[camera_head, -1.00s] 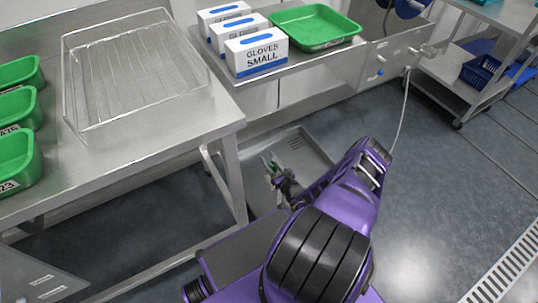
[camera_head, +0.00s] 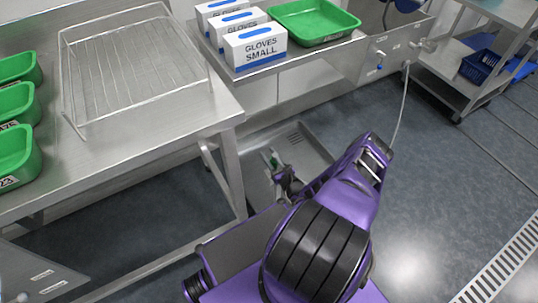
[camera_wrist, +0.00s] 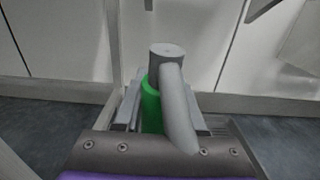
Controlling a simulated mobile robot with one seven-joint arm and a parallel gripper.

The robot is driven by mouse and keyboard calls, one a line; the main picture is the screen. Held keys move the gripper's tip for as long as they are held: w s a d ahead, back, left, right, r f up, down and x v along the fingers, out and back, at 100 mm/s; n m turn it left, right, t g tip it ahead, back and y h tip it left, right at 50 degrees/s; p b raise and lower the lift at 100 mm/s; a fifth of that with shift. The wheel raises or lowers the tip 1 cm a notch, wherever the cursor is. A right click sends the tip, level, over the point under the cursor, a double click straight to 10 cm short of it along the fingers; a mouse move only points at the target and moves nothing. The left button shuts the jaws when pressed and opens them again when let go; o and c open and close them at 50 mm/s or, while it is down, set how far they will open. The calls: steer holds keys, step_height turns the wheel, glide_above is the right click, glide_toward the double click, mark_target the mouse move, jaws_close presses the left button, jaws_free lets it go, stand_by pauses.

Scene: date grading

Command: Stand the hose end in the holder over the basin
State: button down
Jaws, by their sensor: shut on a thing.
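My gripper (camera_head: 282,175) is low over the grey basin (camera_head: 318,150) on the floor, beside the steel table's leg. In the wrist view my gripper (camera_wrist: 160,112) is shut on the hose end (camera_wrist: 151,108), a green upright piece under a grey round cap. The same green piece shows small in the head view (camera_head: 268,158). A thick grey hose part bends down from the cap toward the camera. The thin pale hose (camera_head: 403,105) hangs from the wall valve and passes behind my arm. I cannot make out the holder; my arm hides part of the basin.
The steel table (camera_head: 190,115) with a wire rack (camera_head: 135,65) and green trays (camera_head: 15,150) stands at the left. A shelf with glove boxes (camera_head: 255,48) and a green tray (camera_head: 312,22) is behind the basin. Floor at the right is clear up to a trolley (camera_head: 450,85).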

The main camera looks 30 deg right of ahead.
stand_by(0.4)
steer(key=shift+f, duration=1.4)
steer(key=shift+c, duration=2)
jaws_free()
steer(key=shift+f, duration=0.15)
steer(key=shift+s, duration=0.15)
